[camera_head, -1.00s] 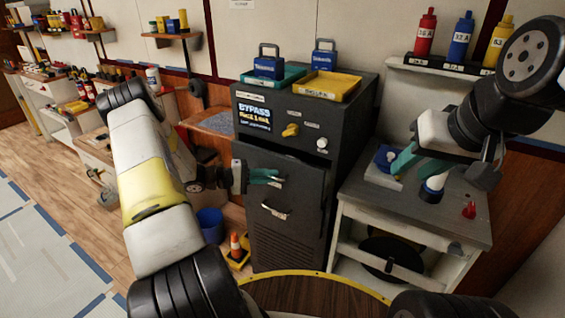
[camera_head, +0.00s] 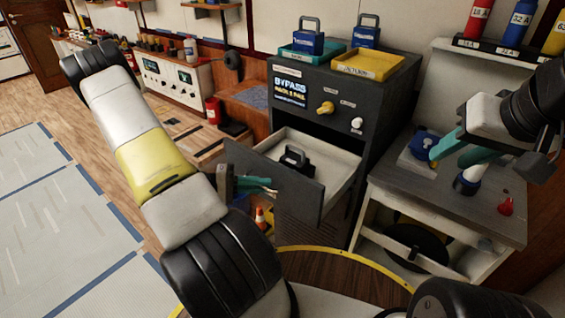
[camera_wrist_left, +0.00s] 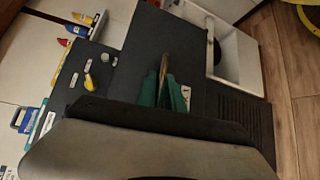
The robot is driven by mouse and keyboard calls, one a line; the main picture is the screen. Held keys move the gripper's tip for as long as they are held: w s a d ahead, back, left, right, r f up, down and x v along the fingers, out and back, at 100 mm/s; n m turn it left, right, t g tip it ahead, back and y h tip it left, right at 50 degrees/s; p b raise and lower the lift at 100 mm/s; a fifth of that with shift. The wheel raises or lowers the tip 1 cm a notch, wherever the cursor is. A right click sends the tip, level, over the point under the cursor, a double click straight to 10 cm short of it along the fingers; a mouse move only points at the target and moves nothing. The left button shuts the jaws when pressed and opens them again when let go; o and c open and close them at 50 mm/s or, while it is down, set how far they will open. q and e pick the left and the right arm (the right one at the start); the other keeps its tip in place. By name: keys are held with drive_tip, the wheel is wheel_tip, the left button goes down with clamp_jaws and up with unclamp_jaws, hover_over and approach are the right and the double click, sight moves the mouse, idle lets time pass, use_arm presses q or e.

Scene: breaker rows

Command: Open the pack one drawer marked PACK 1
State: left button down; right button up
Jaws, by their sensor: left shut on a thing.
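The upper drawer (camera_head: 338,160) of the dark cabinet (camera_head: 345,95) is pulled out, its pale tray showing. A dark pack with a handle (camera_head: 293,158) sits inside. My left gripper (camera_head: 272,186) is at the drawer's dark front panel (camera_head: 303,195), shut on the drawer handle, which its fingers mostly hide. In the left wrist view the green fingers (camera_wrist_left: 163,88) are close together at the panel, with a small white label beside them; its full text is not readable. My right gripper (camera_head: 462,160) is over the right-hand bench, its teal fingers apart near a white-topped cylinder (camera_head: 470,178).
The cabinet top holds a teal tray (camera_head: 300,55) and a yellow tray (camera_head: 375,65), with blue packs behind. The grey bench (camera_head: 440,215) stands close on the right, with a red item (camera_head: 506,206). An orange cone (camera_head: 260,217) stands below the drawer. Floor at left is clear.

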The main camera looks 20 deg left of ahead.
use_arm(q)
drive_tip(key=shift+s+f, duration=0.2)
drive_tip(key=shift+s, duration=0.1)
drive_tip(key=c, duration=1.8)
unclamp_jaws()
drive_tip(key=shift+o, duration=0.2)
drive_tip(key=shift+a+r, duration=0.1)
drive_tip(key=shift+a, duration=0.05)
drive_tip(key=v, duration=0.7)
drive_tip(key=shift+s+a, duration=0.15)
drive_tip(key=shift+a, duration=0.15)
